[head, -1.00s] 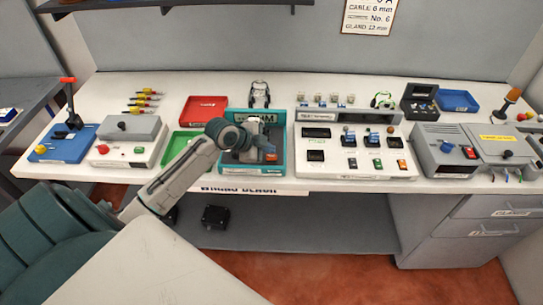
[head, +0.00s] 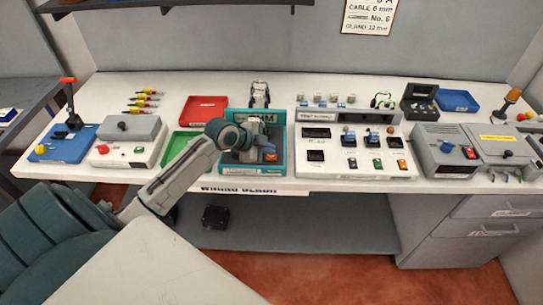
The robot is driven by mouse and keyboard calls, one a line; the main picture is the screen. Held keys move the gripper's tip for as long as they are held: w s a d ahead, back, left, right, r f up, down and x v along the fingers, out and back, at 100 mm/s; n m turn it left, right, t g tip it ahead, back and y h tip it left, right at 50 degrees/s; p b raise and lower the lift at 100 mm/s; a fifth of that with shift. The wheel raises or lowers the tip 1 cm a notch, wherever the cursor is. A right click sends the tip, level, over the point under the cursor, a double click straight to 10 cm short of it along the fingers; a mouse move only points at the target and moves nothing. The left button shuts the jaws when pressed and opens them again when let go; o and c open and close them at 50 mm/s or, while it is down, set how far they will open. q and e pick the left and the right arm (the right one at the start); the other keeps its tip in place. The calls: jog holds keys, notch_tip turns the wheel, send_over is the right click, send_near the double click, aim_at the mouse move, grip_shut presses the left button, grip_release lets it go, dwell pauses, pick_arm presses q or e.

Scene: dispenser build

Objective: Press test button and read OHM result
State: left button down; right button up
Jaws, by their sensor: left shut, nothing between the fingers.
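I can read no OHM result. My right gripper is out of view.
A red tray (head: 204,109) and a green tray (head: 181,146) lie left of the tester. A grey box with a red button (head: 103,149) and a blue lever base (head: 62,150) are farther left. Grey machines (head: 444,152) fill the right. Bare bench (head: 240,90) shows behind.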

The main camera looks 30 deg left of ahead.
pick_arm(q)
jog(key=shift+f, duration=0.15)
jog(key=shift+f+b, duration=0.3)
jog(key=shift+f, duration=0.45)
dwell(0.7)
jog(key=shift+r, duration=0.1)
jog(key=shift+r+p, duration=0.45)
jog(key=shift+r, duration=0.35)
